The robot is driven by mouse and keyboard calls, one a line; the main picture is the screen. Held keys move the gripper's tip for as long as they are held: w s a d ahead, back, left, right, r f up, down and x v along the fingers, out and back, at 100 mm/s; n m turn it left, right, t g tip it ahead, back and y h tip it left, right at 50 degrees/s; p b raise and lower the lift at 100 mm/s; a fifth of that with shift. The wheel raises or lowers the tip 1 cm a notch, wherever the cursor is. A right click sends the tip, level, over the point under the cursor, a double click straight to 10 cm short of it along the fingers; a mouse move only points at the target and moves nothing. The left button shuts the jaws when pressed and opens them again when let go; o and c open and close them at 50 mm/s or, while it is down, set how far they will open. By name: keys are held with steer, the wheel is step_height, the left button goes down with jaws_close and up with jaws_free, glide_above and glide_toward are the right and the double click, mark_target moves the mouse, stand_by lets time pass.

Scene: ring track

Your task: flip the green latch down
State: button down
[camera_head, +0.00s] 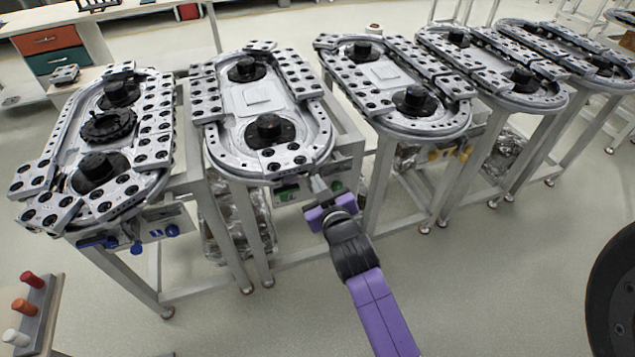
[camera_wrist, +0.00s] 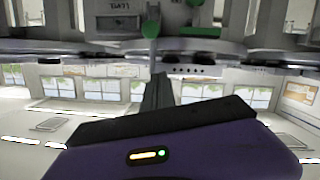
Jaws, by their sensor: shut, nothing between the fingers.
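The green latch shows in the wrist view as a small lever with a rounded green end (camera_wrist: 151,28). That view is upside down, so the rounded end points up in the room. In the head view, green parts (camera_head: 337,187) show on the front panel under the second table from the left, just beside my gripper. My gripper (camera_head: 317,185) is shut and empty in front of that panel. In the wrist view its dark fingers (camera_wrist: 158,90) point toward the latch, with a small gap in the picture. Whether they touch is unclear.
More green parts (camera_wrist: 199,32) sit beside the latch on the panel. The ring track (camera_head: 262,100) lies above, with its rim overhanging the panel. Table legs (camera_head: 375,185) stand nearby. A table with blue latches (camera_head: 135,247) is at left.

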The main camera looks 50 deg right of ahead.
mark_target(310, 167)
steer(key=x, duration=0.3)
steer(key=shift+w+d, duration=0.2)
steer(key=shift+d, duration=0.05)
steer(key=shift+d+f+p, duration=0.25)
steer(key=shift+f, duration=0.8)
steer(key=shift+d+f+p, duration=0.25)
steer(key=shift+f, duration=0.8)
step_height(310, 167, down, 7)
steer(key=b, duration=0.8)
steer(key=shift+s+f, duration=0.15)
steer(key=shift+f, duration=0.05)
